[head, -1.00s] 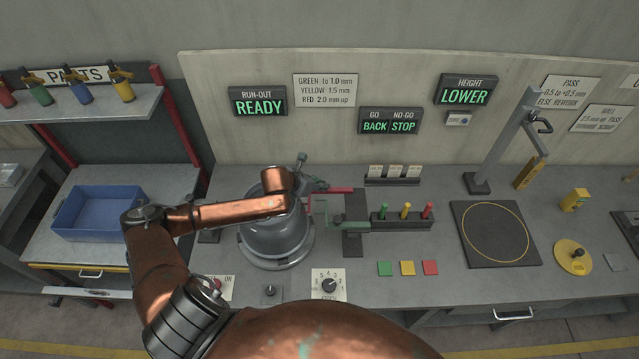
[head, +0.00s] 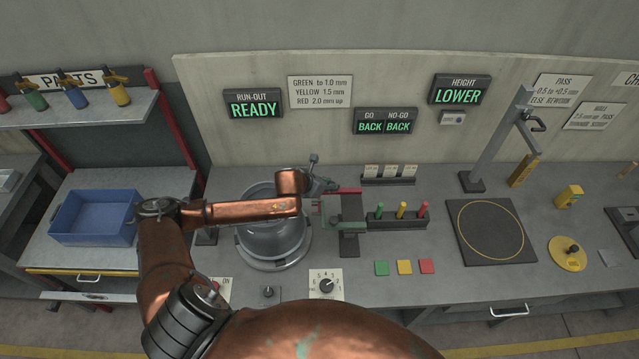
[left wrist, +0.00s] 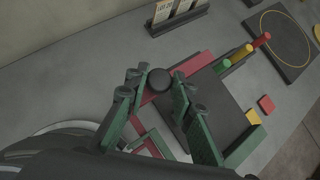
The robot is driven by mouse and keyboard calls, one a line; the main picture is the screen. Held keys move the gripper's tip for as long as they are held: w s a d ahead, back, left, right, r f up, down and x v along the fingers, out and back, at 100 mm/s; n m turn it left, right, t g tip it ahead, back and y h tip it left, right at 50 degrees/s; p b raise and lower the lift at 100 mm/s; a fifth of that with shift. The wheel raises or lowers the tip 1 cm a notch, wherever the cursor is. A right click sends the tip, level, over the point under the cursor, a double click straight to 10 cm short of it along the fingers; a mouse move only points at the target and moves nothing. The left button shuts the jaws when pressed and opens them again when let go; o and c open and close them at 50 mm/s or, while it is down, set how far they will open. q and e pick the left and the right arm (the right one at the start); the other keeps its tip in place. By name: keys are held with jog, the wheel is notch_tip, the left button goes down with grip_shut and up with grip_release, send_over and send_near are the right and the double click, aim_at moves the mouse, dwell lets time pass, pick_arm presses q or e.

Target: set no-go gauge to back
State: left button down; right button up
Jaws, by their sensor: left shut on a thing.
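The gauge fixture (head: 347,208) stands on the bench right of the grey cylinder (head: 268,225), with a red bar (head: 349,190) along its far side and a green bar (head: 372,227) along its near side. In the left wrist view my left gripper (left wrist: 158,84) has its green fingers around a dark round knob (left wrist: 158,78) by the red bar (left wrist: 194,66). It is shut on that knob. In the head view my arm partly hides the cylinder. The GO and NO-GO display (head: 384,127) reads BACK on both sides. My right gripper is not in view.
A dark block with green, yellow and red pegs (head: 398,218) stands right of the fixture. Tags in a holder (head: 388,180) stand behind it. Coloured pads (head: 404,267) and a dial (head: 326,285) lie in front. The RUN-OUT display (head: 255,104) reads READY.

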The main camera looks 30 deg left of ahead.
pick_arm(q)
jog(key=shift+d, duration=0.2)
jog(key=c, duration=1.7)
grip_release()
jog(key=shift+w, duration=0.15)
jog(key=shift+a+r, duration=0.1)
jog(key=v, duration=1.2)
